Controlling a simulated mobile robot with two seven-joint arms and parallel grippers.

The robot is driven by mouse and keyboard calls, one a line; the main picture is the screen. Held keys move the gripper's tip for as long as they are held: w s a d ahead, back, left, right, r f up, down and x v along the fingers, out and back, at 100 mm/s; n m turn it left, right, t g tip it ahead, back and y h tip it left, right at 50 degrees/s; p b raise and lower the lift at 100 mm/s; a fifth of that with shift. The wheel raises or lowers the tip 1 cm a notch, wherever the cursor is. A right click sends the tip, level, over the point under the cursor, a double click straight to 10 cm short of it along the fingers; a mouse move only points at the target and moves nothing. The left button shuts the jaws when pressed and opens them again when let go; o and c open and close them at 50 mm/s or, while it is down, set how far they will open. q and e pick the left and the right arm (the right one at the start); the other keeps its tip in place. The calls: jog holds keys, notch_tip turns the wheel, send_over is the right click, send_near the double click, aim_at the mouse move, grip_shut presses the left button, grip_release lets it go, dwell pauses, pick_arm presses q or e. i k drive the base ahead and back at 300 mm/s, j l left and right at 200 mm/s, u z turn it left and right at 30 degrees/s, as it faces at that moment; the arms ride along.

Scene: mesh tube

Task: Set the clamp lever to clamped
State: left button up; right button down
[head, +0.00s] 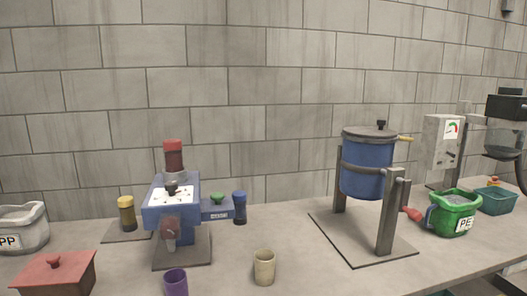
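A blue drum (367,168) with a grey lid (369,132) hangs upright in a grey frame on the right half of the table. A small yellow lever (405,139) sticks out to the right at the lid's edge; I cannot tell for certain whether it is the clamp lever, or its setting. A red-handled crank (412,214) is low on the frame's right post. A blue machine (172,207) stands at left, with a dark red cylinder (173,156) on top and a reddish part (169,229) at its front. Neither gripper is in view.
A yellow-topped jar (127,213), a dark blue jar (239,207), a purple cup (175,282), a beige cup (264,267) and a red lidded box (55,274) stand around the blue machine. A green PE bucket (454,213) is right of the drum.

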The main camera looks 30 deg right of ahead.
aim_at(406, 139)
jog(key=z, duration=1.8)
jog(key=l+u, duration=0.1)
jog(key=u, duration=0.25)
jog(key=i+l+u, duration=0.1)
jog(key=u, duration=0.3)
jog(key=l+u, duration=0.2)
jog(key=u, duration=0.15)
jog(key=l+u, duration=0.5)
jog(key=l, duration=0.2)
jog(key=k+l, duration=0.1)
jog(key=l, duration=0.4)
jog(key=k+l+u, duration=0.15)
jog(key=l, duration=0.9)
